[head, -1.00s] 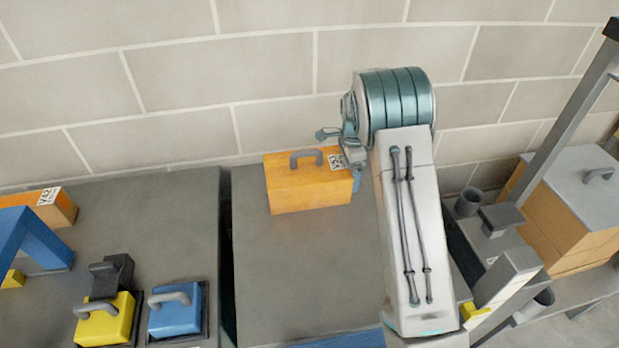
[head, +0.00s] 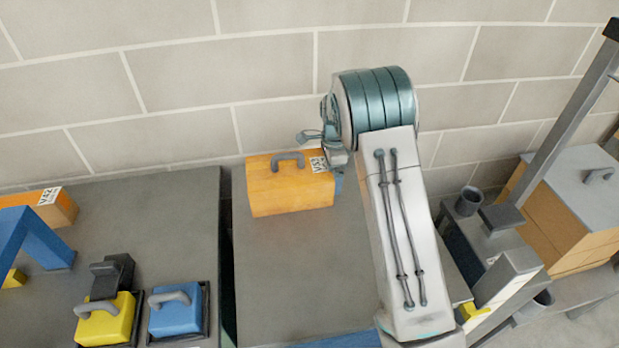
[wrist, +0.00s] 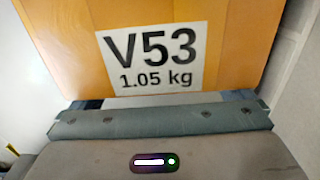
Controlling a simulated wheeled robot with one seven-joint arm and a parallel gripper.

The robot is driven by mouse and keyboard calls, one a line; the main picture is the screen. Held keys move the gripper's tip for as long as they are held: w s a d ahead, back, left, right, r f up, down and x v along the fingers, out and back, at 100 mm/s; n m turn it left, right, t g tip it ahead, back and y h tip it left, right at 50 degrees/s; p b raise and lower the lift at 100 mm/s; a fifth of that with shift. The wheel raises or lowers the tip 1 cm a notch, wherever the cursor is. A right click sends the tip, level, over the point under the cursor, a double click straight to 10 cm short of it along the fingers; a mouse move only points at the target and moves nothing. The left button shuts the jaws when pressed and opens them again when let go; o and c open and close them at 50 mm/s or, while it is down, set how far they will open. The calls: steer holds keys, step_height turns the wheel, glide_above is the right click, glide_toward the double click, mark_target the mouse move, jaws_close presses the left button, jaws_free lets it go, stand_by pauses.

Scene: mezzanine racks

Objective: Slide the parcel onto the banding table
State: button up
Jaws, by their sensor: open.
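The parcel (head: 290,190) is an orange box with a grey top handle, upright on the right grey tabletop (head: 300,270), close to its left edge. In the wrist view its face (wrist: 225,75) fills the upper part, with a label reading V53, 1.05 kg. My gripper (head: 338,172) is at the parcel's right end, partly hidden by my arm. Its jaws are open, with nothing held between them. It is against or very close to the parcel; contact itself is hidden. Left of the parcel is another grey tabletop (head: 150,235); no marking shows which is the banding table.
A dark narrow gap (head: 227,265) separates the two tabletops. The left one carries an orange box labelled V42 (head: 55,207), a blue frame (head: 40,240), a yellow case (head: 105,322) and a blue case (head: 177,315). Its back right area is clear. A block wall stands behind.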

mark_target(297, 175)
steer(key=shift+s+a+p, duration=0.15)
steer(key=shift+s+a, duration=0.2)
steer(key=shift+a, duration=1.4)
steer(key=shift+s+a+p, duration=0.1)
steer(key=shift+s+a, duration=0.2)
steer(key=shift+a, duration=1.4)
steer(key=shift+s+a+p, duration=0.15)
steer(key=shift+s+a, duration=0.2)
steer(key=shift+a, duration=1.4)
steer(key=shift+s+a, duration=0.25)
steer(key=shift+a, duration=1)
steer(key=shift+d, duration=0.1)
steer(key=shift+w+d, duration=0.15)
steer(key=shift+d, duration=0.55)
steer(key=shift+w+d, duration=0.15)
steer(key=shift+d, duration=0.55)
step_height(297, 175, up, 13)
steer(key=p, duration=0.8)
